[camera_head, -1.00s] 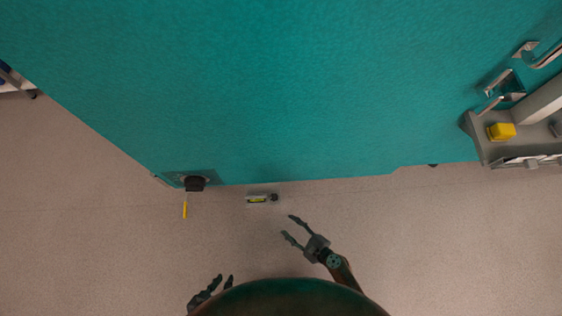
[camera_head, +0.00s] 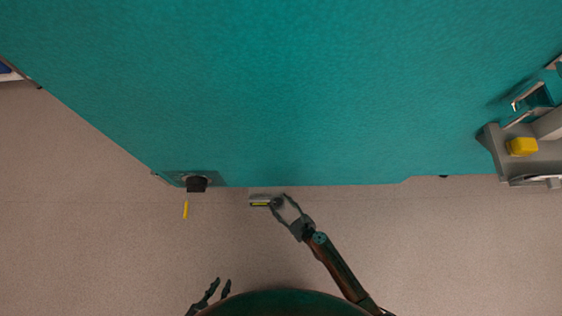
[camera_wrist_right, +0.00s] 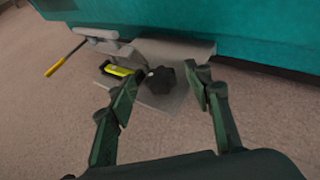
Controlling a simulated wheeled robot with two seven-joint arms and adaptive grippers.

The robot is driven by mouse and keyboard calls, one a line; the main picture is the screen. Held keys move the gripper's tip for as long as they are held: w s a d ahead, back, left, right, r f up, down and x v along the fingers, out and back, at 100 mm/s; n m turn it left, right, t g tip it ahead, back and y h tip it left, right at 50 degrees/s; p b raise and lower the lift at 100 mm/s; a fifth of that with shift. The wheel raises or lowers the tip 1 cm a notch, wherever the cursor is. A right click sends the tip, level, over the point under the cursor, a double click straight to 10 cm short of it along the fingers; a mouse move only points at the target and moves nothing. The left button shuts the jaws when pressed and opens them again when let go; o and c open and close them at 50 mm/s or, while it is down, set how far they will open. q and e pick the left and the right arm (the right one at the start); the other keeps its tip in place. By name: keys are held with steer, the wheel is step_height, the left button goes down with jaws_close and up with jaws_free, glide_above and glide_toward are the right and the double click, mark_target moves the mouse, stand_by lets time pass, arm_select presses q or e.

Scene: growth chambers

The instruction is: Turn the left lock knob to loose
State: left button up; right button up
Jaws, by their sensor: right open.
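A dark lobed knob (camera_wrist_right: 165,80) sits on a grey bracket (camera_wrist_right: 160,101) with a yellow label (camera_wrist_right: 118,71) beside it, below the teal chamber edge. In the head view this small labelled bracket (camera_head: 258,202) is just below the teal surface, and its knob is mostly covered by my right gripper (camera_head: 279,201). In the right wrist view my right gripper (camera_wrist_right: 166,77) is open, with one finger on each side of the knob; I cannot tell whether either touches it. My left gripper (camera_head: 222,282) is open and empty at the bottom, away from the bracket.
A large teal chamber surface (camera_head: 280,95) fills the upper view. A black block (camera_head: 196,184) and a yellow-handled lever (camera_head: 185,209) are at its lower left edge. A grey shelf with a yellow block (camera_head: 521,147) is at right. The floor below is clear.

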steer(key=c, duration=1.1)
steer(key=shift+c, duration=0.2)
